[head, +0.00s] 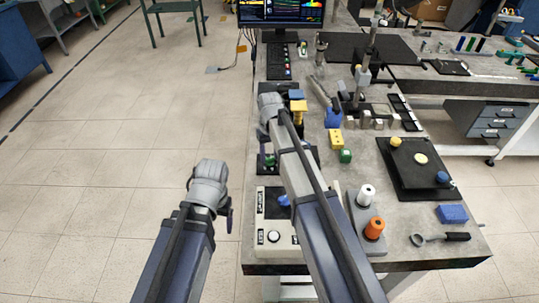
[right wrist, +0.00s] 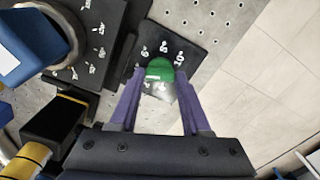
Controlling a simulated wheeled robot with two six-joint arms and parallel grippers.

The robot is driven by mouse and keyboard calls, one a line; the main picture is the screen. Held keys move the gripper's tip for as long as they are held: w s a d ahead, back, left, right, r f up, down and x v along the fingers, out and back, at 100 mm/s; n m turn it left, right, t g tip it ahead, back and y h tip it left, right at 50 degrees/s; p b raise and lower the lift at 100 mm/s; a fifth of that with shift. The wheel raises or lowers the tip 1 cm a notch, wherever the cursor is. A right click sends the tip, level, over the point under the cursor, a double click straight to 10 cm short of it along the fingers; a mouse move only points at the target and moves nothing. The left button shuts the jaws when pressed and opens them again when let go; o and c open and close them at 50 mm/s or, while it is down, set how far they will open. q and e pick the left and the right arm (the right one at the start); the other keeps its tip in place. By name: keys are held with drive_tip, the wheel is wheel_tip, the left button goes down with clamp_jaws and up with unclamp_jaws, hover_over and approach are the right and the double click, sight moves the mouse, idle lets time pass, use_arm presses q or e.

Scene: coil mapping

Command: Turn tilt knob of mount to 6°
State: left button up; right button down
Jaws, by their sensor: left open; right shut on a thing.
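The tilt knob (right wrist: 160,68) is green and sits on a dark plate (right wrist: 187,50) with white degree marks, where 6°, 8° and 10° can be read. My right gripper (right wrist: 158,82) has its purple fingers on either side of the knob, shut on it. A pale wedge shows between the fingers below the knob; which mark the knob points to is unclear. My left gripper (head: 229,208) is open, off the bench's left edge, away from the mount.
A larger numbered dial (right wrist: 92,45) with a blue block (right wrist: 28,48) is beside the knob. A yellow-and-black part (right wrist: 28,160) is close at lower left.

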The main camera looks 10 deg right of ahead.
sight(270, 158)
drive_tip(key=m, duration=0.4)
drive_tip(key=shift+m, duration=0.3)
drive_tip(key=m, duration=0.4)
drive_tip(key=shift+d, duration=0.1)
drive_tip(key=shift+m, duration=0.4)
drive_tip(key=shift+c, duration=1.8)
unclamp_jaws()
wheel_tip(270, 158, up, 8)
drive_tip(key=p, duration=0.8)
